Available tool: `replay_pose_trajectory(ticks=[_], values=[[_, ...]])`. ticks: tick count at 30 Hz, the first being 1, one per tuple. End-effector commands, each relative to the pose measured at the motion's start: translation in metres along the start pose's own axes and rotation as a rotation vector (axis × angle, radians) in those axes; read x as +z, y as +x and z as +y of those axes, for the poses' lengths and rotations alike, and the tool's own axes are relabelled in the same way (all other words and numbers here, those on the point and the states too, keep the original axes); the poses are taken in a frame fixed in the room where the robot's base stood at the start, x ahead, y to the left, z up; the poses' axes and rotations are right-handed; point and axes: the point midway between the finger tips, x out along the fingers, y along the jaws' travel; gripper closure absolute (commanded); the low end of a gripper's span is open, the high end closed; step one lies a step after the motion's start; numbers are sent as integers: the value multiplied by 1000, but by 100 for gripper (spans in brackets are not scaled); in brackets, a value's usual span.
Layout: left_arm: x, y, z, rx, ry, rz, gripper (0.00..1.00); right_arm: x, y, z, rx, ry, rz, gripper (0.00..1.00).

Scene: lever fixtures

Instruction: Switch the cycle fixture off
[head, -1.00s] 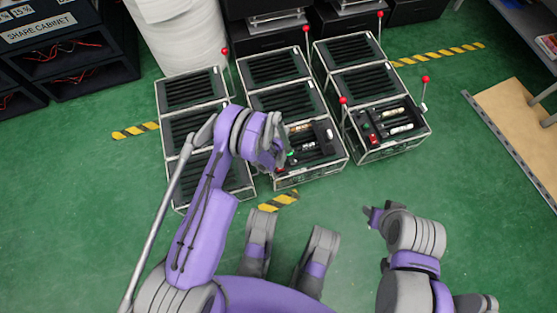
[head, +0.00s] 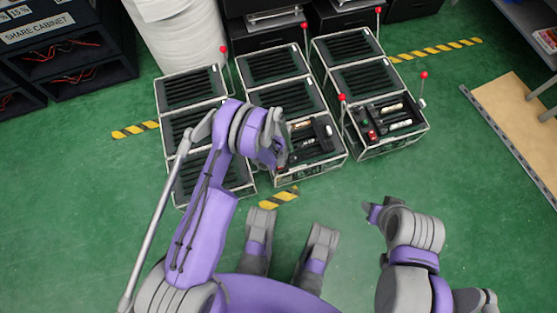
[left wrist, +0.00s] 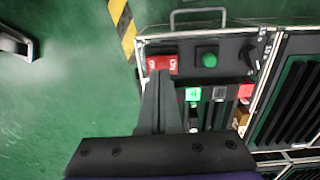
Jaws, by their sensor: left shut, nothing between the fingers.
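The middle fixture (head: 310,172) is a wire-framed black case; its open front panel shows in the head view. In the left wrist view its panel (left wrist: 228,50) carries a red rocker switch (left wrist: 163,64) with white marks, a green round button (left wrist: 209,60), a black knob (left wrist: 249,57) and a green-lit part (left wrist: 193,94). My left gripper (left wrist: 160,82) is shut and empty, its tips right at the near edge of the red switch. I cannot tell whether they touch. In the head view the left gripper (head: 281,160) covers part of this panel. My right gripper (head: 373,212) hangs over bare floor, its jaws unclear.
A right fixture (head: 390,130) with red-knobbed levers and its own panel stands beside the middle one. A left fixture (head: 190,130) is partly hidden by my left arm. A wooden board (head: 510,110) lies at right.

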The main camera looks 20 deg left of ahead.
Motion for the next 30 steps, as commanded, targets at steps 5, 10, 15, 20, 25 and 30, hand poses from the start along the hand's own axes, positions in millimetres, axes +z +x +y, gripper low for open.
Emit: replay_pose_trajectory(ticks=[5,10,15,20,25,30], values=[[-4,-46,1,0,-1,0,100,-3,-15,0,0,0,2,50],[-4,-83,1,0,-1,0,100,-5,-24,0,0,0,4,50],[-4,-107,1,0,-1,0,100,-6,-30,0,0,0,5,50],[-4,-116,0,0,-1,0,100,-7,-32,0,0,0,6,50],[-4,-117,0,0,-1,0,100,-7,-32,0,0,0,6,50],[-4,-117,0,0,-1,0,100,-7,-32,0,0,0,5,50]])
